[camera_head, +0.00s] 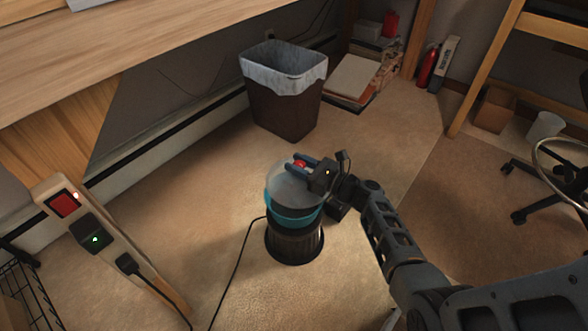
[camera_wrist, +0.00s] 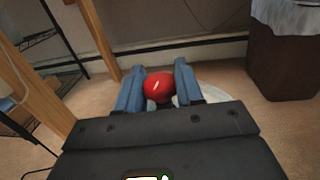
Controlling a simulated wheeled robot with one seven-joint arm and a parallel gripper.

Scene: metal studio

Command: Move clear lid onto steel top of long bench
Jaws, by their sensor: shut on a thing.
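My gripper (camera_head: 300,162) is shut on the red knob of the clear lid (camera_head: 281,188). In the wrist view the knob sits between the two blue fingers of my gripper (camera_wrist: 157,84), and a pale part of the lid (camera_wrist: 186,100) shows behind them. The lid is at the top of a dark ribbed canister (camera_head: 294,240) with a blue band, on the floor. I cannot tell whether the lid touches the canister. A long wooden surface (camera_head: 150,40) runs across the upper left; no steel top is plain in view.
A lined waste bin (camera_head: 283,108) stands behind the canister. A post with a red switch and sockets (camera_head: 95,235) is at left, and a black cable crosses the floor. Books (camera_head: 352,78), a fire extinguisher (camera_head: 428,66) and a chair (camera_head: 550,180) are farther off. Carpet between is clear.

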